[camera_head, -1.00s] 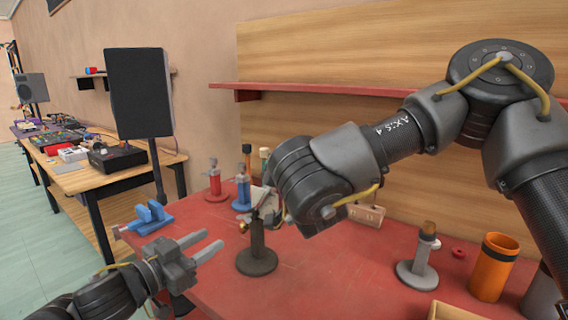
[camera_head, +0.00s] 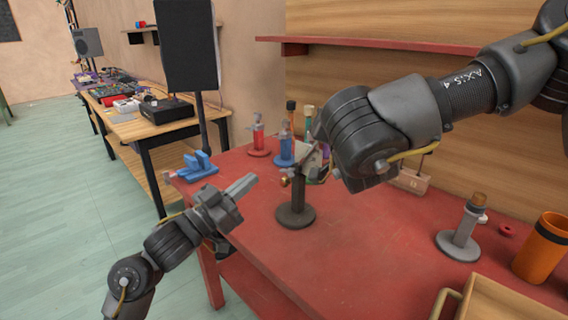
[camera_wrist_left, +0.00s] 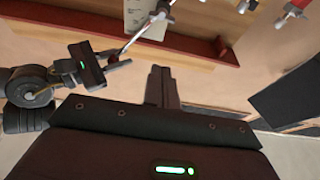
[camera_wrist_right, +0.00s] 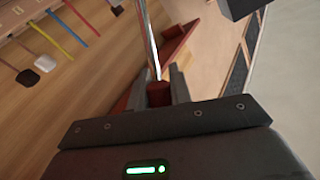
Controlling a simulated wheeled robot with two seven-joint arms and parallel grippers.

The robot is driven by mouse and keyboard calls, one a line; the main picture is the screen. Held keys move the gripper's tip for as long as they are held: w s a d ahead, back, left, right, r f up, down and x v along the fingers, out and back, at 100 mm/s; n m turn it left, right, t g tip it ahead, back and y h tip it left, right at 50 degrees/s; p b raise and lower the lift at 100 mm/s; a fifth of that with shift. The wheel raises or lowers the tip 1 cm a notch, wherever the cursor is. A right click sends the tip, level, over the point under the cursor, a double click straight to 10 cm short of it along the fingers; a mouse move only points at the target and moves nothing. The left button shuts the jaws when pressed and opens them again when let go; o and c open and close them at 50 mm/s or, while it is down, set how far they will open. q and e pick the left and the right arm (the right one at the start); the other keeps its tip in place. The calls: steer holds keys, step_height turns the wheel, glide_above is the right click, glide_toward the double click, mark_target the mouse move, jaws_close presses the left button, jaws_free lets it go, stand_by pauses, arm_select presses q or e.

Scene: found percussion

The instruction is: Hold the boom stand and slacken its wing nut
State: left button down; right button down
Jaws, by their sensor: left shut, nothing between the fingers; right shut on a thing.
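The boom stand (camera_head: 297,196) stands upright on the red table, with a dark round base and a short post. A small brass-coloured part, perhaps the wing nut (camera_head: 285,181), shows at the left of its top. My right gripper (camera_head: 313,155) is at the stand's top, partly hidden by my right arm. In the right wrist view it is shut on a dark red grip (camera_wrist_right: 158,94) on a thin metal rod (camera_wrist_right: 147,38). My left gripper (camera_head: 244,186) is left of the post, shut, empty and apart from the stand. Its closed fingers show in the left wrist view (camera_wrist_left: 161,86).
On the red table (camera_head: 365,245) stand a red clamp stand (camera_head: 258,138), a blue one (camera_head: 286,148), a blue vise (camera_head: 199,166), a grey stand (camera_head: 462,235) and an orange cup (camera_head: 543,248). A wooden tray (camera_head: 500,305) is at front right. The table's front middle is clear.

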mark_target(289, 171)
arm_select(q)
steer(key=x, duration=1)
steer(key=shift+a+f, duration=0.15)
steer(key=shift+f, duration=1.7)
steer(key=shift+n+t, duration=0.3)
steer(key=shift+w+n+y, duration=0.1)
steer(key=shift+n+y, duration=0.2)
steer(key=shift+n, duration=0.5)
steer(key=shift+n+t, duration=0.4)
steer(key=shift+n, duration=0.3)
